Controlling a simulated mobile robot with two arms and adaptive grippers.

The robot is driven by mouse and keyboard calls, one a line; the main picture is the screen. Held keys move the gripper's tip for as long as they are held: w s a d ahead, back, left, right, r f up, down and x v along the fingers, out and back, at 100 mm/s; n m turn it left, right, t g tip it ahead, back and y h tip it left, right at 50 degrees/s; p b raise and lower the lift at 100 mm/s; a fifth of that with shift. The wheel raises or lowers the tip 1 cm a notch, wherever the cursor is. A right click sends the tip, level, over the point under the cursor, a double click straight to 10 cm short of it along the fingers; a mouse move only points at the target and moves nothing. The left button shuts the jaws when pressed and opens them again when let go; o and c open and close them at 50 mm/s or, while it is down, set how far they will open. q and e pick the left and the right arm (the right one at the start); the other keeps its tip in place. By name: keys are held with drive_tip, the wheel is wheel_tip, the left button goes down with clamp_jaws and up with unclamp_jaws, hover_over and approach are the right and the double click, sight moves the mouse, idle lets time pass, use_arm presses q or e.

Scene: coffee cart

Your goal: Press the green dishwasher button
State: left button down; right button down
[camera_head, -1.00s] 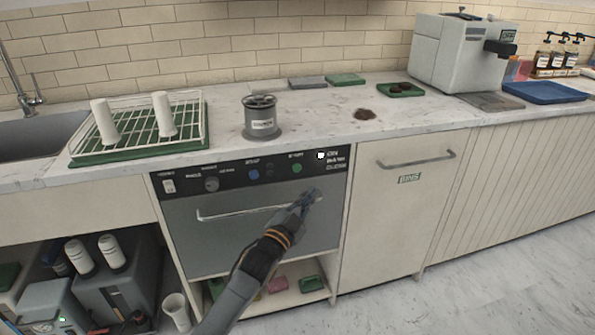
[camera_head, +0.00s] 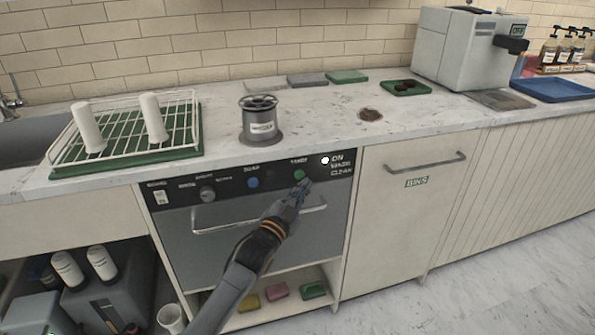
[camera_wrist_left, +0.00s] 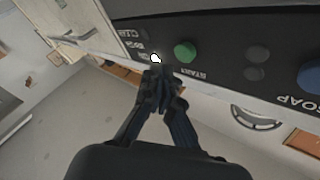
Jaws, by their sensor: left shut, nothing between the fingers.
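The green button (camera_head: 299,175) is on the black control panel (camera_head: 222,188) of the dishwasher (camera_head: 178,238), under the counter. In the left wrist view the green button (camera_wrist_left: 185,53) shows just beyond and to the right of my fingertips, beside the START label. My left gripper (camera_head: 303,186) is shut and empty, with its tips just below the green button in the head view. In the left wrist view the shut fingertips (camera_wrist_left: 161,75) are close to the panel; whether they touch it I cannot tell. My right gripper is not in view.
A blue button (camera_head: 253,183) and a grey knob (camera_head: 207,194) are further left on the panel. A white lamp (camera_head: 325,160) is lit beside the ON label. The dishwasher handle (camera_head: 205,229) runs below the panel. A bins cupboard (camera_head: 392,225) is to the right.

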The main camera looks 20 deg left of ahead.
sight(300, 175)
use_arm(q)
drive_tip(key=shift+w+a, duration=0.25)
drive_tip(key=shift+w, duration=0.25)
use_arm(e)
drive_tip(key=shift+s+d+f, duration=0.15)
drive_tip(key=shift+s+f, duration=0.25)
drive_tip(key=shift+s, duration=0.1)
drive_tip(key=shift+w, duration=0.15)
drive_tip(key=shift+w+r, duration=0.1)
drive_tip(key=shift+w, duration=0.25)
use_arm(q)
drive_tip(key=shift+w+a, duration=0.2)
drive_tip(key=shift+w, duration=0.15)
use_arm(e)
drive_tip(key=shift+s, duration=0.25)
